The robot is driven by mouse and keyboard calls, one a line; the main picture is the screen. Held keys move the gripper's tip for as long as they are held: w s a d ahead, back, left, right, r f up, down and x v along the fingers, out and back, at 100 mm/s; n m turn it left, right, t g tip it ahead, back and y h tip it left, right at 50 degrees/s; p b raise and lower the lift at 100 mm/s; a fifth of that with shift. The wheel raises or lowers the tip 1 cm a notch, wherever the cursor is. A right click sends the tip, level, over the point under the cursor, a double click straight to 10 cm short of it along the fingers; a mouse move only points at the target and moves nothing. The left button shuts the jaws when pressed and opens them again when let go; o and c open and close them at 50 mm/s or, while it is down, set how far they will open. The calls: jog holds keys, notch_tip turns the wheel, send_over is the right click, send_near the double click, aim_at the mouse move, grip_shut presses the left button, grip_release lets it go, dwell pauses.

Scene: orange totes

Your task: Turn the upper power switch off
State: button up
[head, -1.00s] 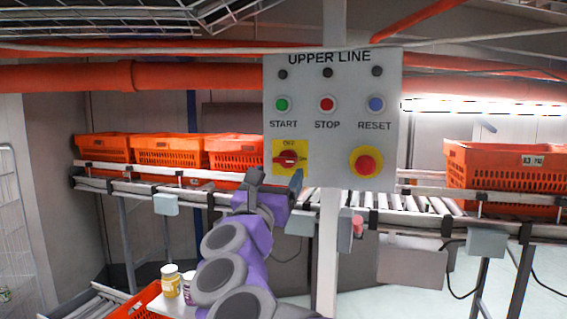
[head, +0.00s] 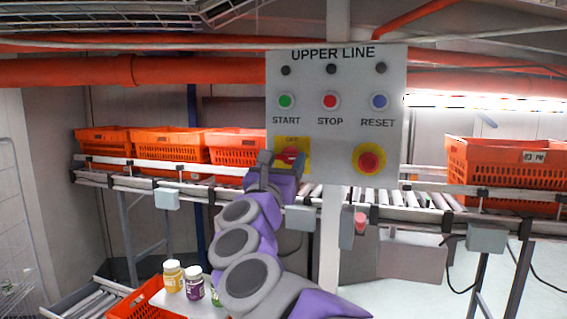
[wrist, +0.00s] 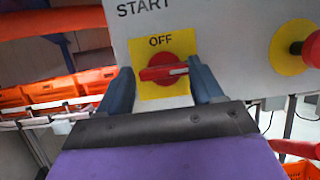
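The upper power switch is a red rotary knob (head: 289,153) on a yellow plate, at the lower left of the grey UPPER LINE panel (head: 335,130). In the wrist view the red knob (wrist: 160,70) has its handle lying nearly level, with the word OFF above it. My gripper (head: 282,160) is in front of the yellow plate and partly covers the knob in the head view. In the wrist view my gripper (wrist: 162,82) is open, one finger on each side of the knob. A gap shows on both sides; the depth between fingertips and panel is unclear.
A red emergency button (head: 369,160) on a yellow disc sits right of the switch. START (head: 286,101), STOP (head: 330,101) and RESET (head: 379,101) buttons are above. Orange totes (head: 170,147) stand on the conveyor behind. Jars (head: 173,278) stand at the lower left.

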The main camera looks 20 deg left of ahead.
jog(key=shift+d, duration=0.25)
jog(key=c, duration=0.7)
